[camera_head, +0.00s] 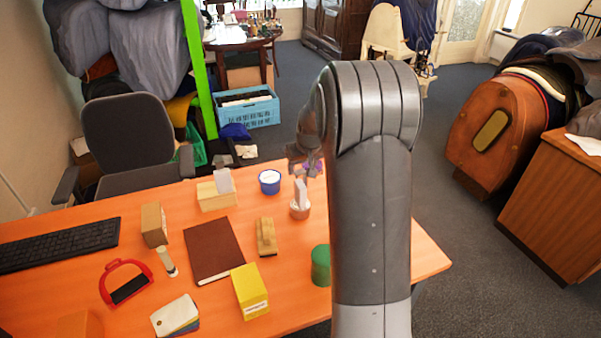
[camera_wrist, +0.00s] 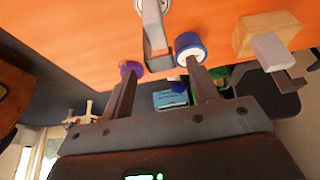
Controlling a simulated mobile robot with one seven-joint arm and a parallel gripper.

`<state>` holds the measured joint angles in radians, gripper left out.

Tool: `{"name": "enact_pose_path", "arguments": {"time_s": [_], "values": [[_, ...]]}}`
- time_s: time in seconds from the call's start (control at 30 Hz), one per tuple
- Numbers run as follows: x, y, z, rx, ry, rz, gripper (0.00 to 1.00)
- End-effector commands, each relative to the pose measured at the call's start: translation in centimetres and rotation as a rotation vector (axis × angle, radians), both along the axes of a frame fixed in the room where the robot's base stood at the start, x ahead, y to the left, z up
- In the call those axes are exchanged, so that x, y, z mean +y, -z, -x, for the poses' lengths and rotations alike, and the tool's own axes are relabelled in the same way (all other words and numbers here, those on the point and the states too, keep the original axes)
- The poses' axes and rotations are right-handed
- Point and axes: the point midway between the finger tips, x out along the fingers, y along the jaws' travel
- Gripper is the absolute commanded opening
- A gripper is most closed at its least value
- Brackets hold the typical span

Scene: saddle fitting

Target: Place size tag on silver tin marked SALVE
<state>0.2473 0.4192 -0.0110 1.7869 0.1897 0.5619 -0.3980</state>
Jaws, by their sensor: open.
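A small round tin (camera_head: 300,211), shiny and tinted orange, stands on the desk just left of my arm. Its marking is not readable. A pale upright tag (camera_head: 301,190) stands at the tin, seemingly on its top. In the wrist view the tag (camera_wrist: 153,28) shows as a grey-white strip at the top edge, in front of the gap between my fingers. My gripper (camera_head: 305,165) is open near the tag, with fingers apart (camera_wrist: 158,70) and nothing seen between them. Whether a finger touches the tag cannot be told.
A blue tin (camera_head: 269,182), a purple item (camera_wrist: 130,67) and a wooden block with a white card (camera_head: 216,194) stand nearby. A green tin (camera_head: 321,266), wooden brush (camera_head: 266,237), brown book (camera_head: 213,250) and yellow box (camera_head: 250,290) lie nearer. An office chair (camera_head: 127,135) stands behind the desk.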

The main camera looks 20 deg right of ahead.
Motion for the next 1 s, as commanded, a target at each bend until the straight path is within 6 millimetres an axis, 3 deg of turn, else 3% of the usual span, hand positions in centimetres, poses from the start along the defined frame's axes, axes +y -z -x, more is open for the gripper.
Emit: {"name": "enact_pose_path", "arguments": {"time_s": [0.2,0.57,0.77,1.0], "values": [[0.0,-4.2,1.7,-0.003,0.0,0.001,0.55],[0.7,-7.8,3.7,-0.004,-0.001,-0.001,0.55],[4.0,-11.7,8.4,-0.021,-0.008,-0.001,0.55],[8.3,-15.6,16.6,-0.043,-0.012,-0.002,0.55]]}}
